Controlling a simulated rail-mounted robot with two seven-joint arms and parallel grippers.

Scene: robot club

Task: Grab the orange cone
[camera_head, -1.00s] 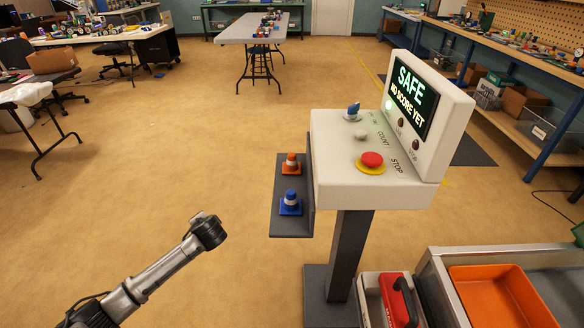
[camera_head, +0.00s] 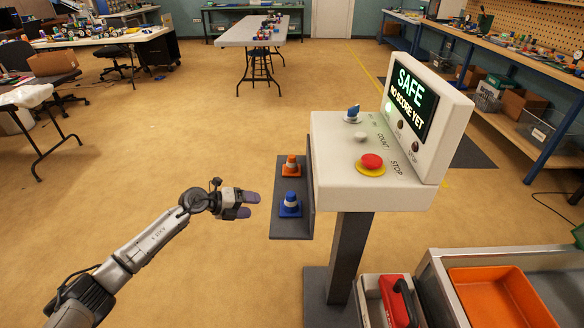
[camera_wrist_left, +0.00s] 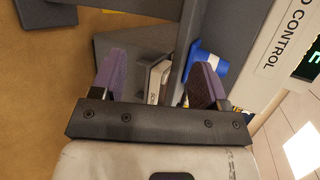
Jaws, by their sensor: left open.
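The orange cone (camera_head: 291,167), with a white band, stands upright on the rear part of a dark grey side shelf (camera_head: 268,214) on the console's left. I cannot make it out in the left wrist view. A blue cone (camera_head: 290,206) with a white band stands nearer on the same shelf; it shows partly behind a finger in the left wrist view (camera_wrist_left: 222,65). My left gripper (camera_head: 254,205) is open and empty, just left of the shelf and level with the blue cone. Its purple-grey fingers (camera_wrist_left: 158,80) are spread in the left wrist view. My right gripper is not in view.
The white console (camera_head: 335,180), with a red stop button (camera_head: 371,161) and a screen (camera_head: 411,93), stands right of the shelf on a dark post. An orange tray (camera_head: 500,300) and a red-handled case (camera_head: 398,298) lie at the lower right. The floor left of the shelf is clear.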

